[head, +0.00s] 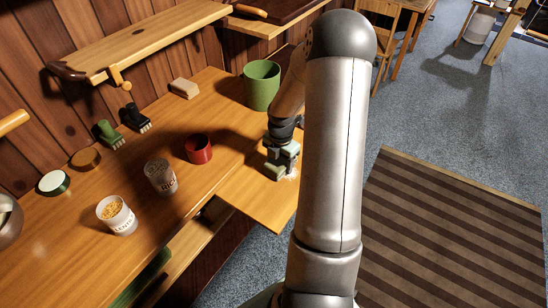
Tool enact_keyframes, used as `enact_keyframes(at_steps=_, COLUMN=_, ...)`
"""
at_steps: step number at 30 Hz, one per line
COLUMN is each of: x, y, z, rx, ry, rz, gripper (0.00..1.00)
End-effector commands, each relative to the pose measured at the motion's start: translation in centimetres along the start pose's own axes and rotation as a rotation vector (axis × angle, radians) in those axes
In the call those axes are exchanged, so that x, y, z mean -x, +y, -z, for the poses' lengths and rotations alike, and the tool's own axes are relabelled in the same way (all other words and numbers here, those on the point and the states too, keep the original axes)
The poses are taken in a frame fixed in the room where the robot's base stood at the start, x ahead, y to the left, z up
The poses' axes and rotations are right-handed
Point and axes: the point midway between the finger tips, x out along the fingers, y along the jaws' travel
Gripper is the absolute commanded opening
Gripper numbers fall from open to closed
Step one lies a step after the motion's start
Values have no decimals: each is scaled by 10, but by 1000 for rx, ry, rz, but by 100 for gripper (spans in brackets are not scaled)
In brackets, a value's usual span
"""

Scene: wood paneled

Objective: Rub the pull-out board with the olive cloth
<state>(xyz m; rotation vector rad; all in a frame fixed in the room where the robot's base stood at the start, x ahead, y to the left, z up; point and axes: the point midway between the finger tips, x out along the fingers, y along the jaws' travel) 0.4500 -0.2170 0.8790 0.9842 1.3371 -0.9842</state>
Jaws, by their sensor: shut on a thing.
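The pull-out board (258,203) is a light wooden panel that sticks out from the front edge of the wooden counter. My gripper (281,156) points down over the board's far part and is shut on the olive cloth (274,169). The cloth shows as a small grey-green piece low at the fingers and looks to be at the board's surface; I cannot tell for sure that it touches. A pale, whitish patch (293,174) shows on the board just right of the cloth. My arm hides the board's right side and part of the gripper.
On the counter stand a red cup (199,149), a green pot (262,86), a glass jar (160,177) and a container of yellow bits (117,215). Brushes (109,134) lie near the wall. A shelf (150,42) hangs above. The board's near part is clear.

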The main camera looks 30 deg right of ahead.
Motion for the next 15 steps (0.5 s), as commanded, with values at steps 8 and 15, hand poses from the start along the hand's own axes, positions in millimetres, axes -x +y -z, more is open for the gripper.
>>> enact_keyframes(at_steps=8, x=0, y=-26, z=-2, rx=-1, ry=1, rz=1, gripper=40)
enact_keyframes(at_steps=15, x=0, y=-48, z=-4, rx=0, ry=1, rz=1, gripper=40)
